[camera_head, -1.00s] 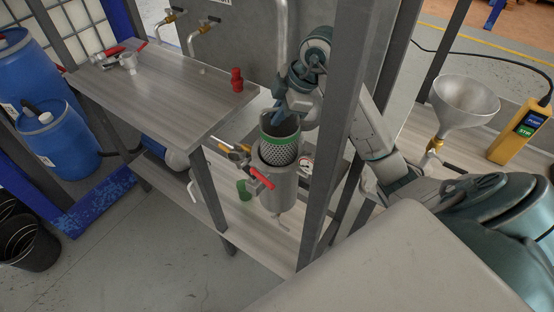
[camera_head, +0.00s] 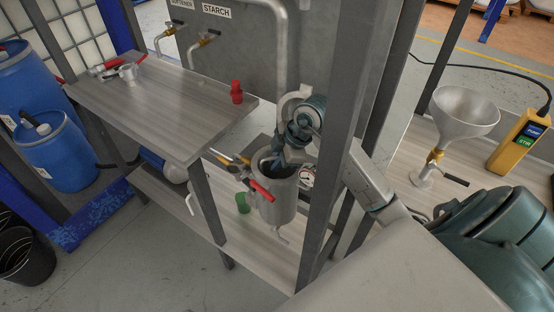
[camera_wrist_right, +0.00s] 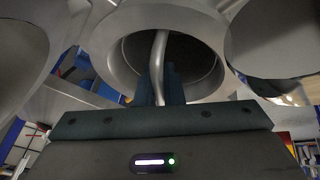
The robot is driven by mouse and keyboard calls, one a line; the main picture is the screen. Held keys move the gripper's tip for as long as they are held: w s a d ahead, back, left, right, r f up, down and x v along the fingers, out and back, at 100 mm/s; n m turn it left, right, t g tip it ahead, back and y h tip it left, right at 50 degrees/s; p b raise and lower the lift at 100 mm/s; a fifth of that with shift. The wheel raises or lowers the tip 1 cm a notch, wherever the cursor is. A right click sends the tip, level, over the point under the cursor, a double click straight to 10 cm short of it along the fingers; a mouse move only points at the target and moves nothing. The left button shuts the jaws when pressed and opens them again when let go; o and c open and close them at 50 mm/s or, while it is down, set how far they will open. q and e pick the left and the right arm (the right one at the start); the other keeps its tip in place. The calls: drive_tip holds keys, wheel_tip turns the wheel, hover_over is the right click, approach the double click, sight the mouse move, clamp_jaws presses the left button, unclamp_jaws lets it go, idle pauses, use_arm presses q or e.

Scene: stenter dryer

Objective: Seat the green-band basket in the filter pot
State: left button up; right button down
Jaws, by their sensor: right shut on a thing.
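The filter pot (camera_head: 278,207) is an upright grey metal cylinder on the lower bench, with a red-handled lever (camera_head: 262,191) at its front. My right gripper (camera_head: 276,163) reaches down into the pot's mouth from above, its fingers partly hidden by the rim. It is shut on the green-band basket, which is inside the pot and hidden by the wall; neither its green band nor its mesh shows. I cannot tell whether it rests on the bottom. The right wrist view shows the dark fingers (camera_wrist_right: 172,85) before a round metal opening. My left gripper is not in view.
A frame post (camera_head: 335,160) stands close to the right of the pot. A bent pipe (camera_head: 282,60) comes down behind my right wrist. A grey table (camera_head: 160,105) with a red fitting (camera_head: 237,92) is at left.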

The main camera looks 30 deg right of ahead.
drive_tip(key=shift+f, duration=0.15)
drive_tip(key=c, duration=1.5)
unclamp_jaws()
drive_tip(key=shift+c, duration=0.2)
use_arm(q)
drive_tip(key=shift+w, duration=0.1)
